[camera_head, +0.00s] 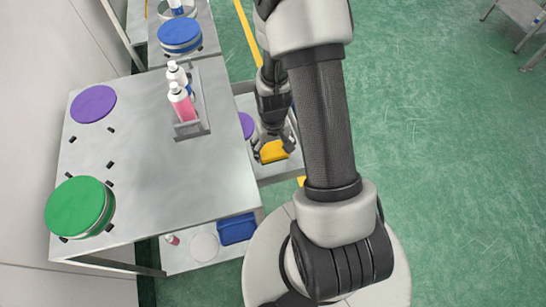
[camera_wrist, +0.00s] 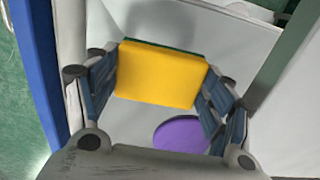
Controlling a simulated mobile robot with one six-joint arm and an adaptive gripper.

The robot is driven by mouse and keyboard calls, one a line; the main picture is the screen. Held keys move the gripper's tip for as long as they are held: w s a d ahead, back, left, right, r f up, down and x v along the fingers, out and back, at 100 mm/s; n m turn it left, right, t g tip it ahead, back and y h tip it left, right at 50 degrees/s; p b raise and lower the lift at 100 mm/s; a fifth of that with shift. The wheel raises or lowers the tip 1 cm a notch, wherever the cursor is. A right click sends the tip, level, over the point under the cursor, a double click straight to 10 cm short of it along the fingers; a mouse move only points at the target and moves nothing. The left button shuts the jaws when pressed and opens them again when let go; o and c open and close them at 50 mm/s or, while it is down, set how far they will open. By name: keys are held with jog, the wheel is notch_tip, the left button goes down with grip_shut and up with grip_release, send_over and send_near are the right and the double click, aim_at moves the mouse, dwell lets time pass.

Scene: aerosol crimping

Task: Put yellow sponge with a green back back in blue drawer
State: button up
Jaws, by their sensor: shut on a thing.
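The yellow sponge with a green back (camera_head: 273,151) is held in my gripper (camera_head: 272,142), to the right of the metal table and over a lower grey surface. In the wrist view the sponge (camera_wrist: 162,76) sits between both fingers of my gripper (camera_wrist: 160,88), yellow face towards the camera, with a thin green edge along its top. A blue box-like thing (camera_head: 237,229) stands on the low shelf under the table; I cannot tell whether it is the blue drawer. A blue upright strip (camera_wrist: 38,75) shows at the left of the wrist view.
The metal table (camera_head: 165,165) carries a green round container (camera_head: 78,205), a purple disc (camera_head: 93,103) and bottles in a holder (camera_head: 182,103). A purple disc (camera_wrist: 181,134) lies below the sponge in the wrist view.

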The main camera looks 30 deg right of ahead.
aim_at(273, 156)
jog(key=shift+f+b, duration=0.8)
jog(key=shift+f, duration=1.4)
jog(key=shift+f, duration=0.2)
jog(key=o, duration=0.8)
jog(key=shift+c, duration=0.2)
jog(key=shift+r, duration=0.1)
